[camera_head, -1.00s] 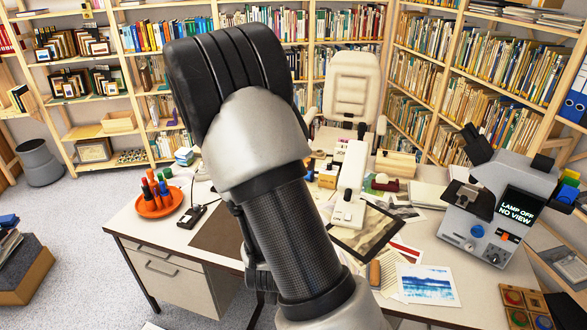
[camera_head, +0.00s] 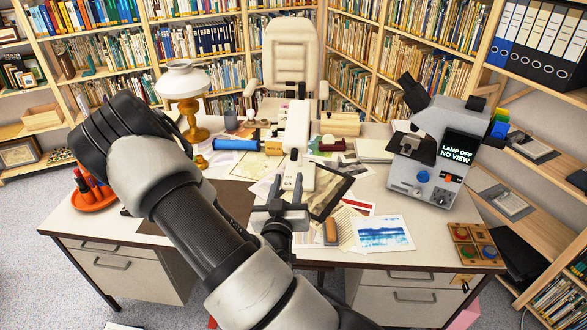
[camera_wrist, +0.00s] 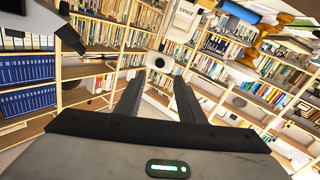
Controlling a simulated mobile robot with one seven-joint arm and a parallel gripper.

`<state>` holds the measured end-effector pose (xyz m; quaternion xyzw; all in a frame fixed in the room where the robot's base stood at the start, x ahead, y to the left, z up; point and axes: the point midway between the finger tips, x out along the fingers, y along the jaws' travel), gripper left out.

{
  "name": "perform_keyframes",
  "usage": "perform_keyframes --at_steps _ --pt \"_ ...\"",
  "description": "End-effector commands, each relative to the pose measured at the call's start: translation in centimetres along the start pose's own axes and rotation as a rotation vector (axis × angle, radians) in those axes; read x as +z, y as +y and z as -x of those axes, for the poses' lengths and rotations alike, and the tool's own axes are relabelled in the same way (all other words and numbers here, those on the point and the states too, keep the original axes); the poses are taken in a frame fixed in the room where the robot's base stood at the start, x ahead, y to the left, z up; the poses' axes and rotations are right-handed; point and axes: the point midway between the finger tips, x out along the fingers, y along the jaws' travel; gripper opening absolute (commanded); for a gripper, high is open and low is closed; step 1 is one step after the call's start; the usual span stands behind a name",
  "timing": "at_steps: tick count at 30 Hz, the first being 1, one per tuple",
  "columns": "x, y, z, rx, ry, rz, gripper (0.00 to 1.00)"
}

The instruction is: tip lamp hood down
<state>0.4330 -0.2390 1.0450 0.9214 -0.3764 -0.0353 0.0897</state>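A white upright lamp-like device (camera_head: 297,120) stands mid-desk, with a white lower part (camera_head: 298,177) tilted towards me. I cannot tell for sure that this is the lamp hood. A brass lamp with a white glass shade (camera_head: 182,80) stands upright at the desk's back left. My gripper (camera_head: 285,188) is in front of the white device's lower part. In the wrist view its two fingers (camera_wrist: 157,82) are apart with nothing held. A small white block with a dark round spot (camera_wrist: 160,62) shows beyond and between the fingertips. Contact cannot be told.
A microscope-like machine (camera_head: 432,155) at the right has a screen reading "LAMP OFF NO VIEW". A blue roll (camera_head: 235,144), a dark-framed print (camera_head: 330,197), a blue print (camera_head: 383,234) and a wooden tray (camera_head: 473,245) lie on the desk. An orange dish (camera_head: 94,200) is at the left.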

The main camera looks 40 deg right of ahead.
Motion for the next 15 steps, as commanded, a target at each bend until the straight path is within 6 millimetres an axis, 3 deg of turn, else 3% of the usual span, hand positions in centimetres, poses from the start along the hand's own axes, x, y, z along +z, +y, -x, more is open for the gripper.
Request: perform_keyframes --at_steps 1,10,15 --pt "0.9 -0.3 -0.4 -0.001 0.004 -0.006 0.36" --pt "1.0 -0.1 -2.2 0.0 0.0 -0.006 0.36" --pt "0.1 0.1 -6.0 0.001 0.0 0.0 0.36"
